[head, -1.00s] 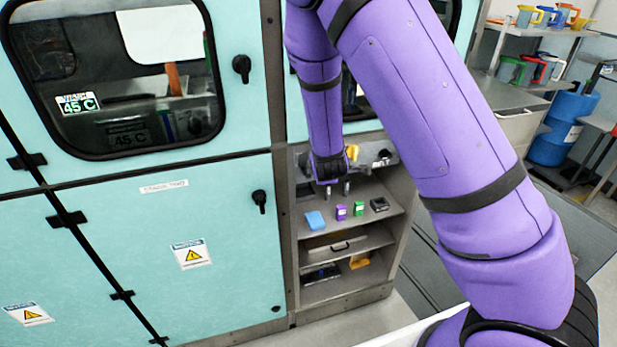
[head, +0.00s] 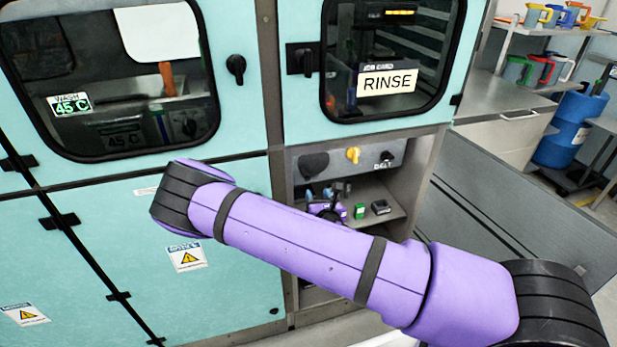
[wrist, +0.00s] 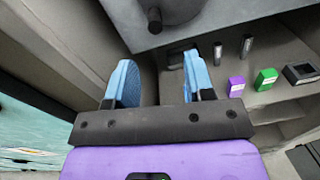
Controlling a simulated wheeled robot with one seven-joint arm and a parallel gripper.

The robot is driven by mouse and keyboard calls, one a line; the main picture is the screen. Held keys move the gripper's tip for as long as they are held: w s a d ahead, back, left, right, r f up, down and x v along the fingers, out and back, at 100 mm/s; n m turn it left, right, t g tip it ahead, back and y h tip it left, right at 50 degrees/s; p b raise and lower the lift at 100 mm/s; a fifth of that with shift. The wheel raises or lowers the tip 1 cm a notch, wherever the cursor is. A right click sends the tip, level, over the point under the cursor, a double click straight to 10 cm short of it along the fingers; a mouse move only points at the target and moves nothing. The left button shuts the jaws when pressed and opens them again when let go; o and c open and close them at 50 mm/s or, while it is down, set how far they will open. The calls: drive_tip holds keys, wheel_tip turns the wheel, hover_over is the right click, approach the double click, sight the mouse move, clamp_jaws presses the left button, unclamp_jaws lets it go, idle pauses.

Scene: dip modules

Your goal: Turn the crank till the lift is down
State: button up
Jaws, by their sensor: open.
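A dark round disc (head: 313,165) is on the grey panel under the rinse window. In the wrist view this dark disc (wrist: 165,8) is cut off by the top edge, and a short knob (wrist: 154,20) sticks out of it; it looks like the crank. My gripper (wrist: 158,82) is open, with its two blue fingers apart and nothing seen between them. The fingers are below the knob and apart from it in the picture. In the head view my gripper (head: 318,192) is small, just below the disc, partly behind my arm. I cannot make out the lift.
A yellow knob (head: 353,154) and a switch marked BELT (head: 387,158) are right of the disc. On the shelf are a purple block (wrist: 236,86), a green block (wrist: 265,78) and a dark box (wrist: 300,74). A side wall (wrist: 60,60) stands close left.

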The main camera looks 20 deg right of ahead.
sight(308, 180)
drive_tip(key=shift+n+y, duration=0.5)
drive_tip(key=shift+n, duration=0.2)
drive_tip(key=w, duration=1)
drive_tip(key=shift+w+a+f, duration=0.15)
drive_tip(key=shift+w+f, duration=0.05)
drive_tip(key=shift+w, duration=0.15)
clamp_jaws()
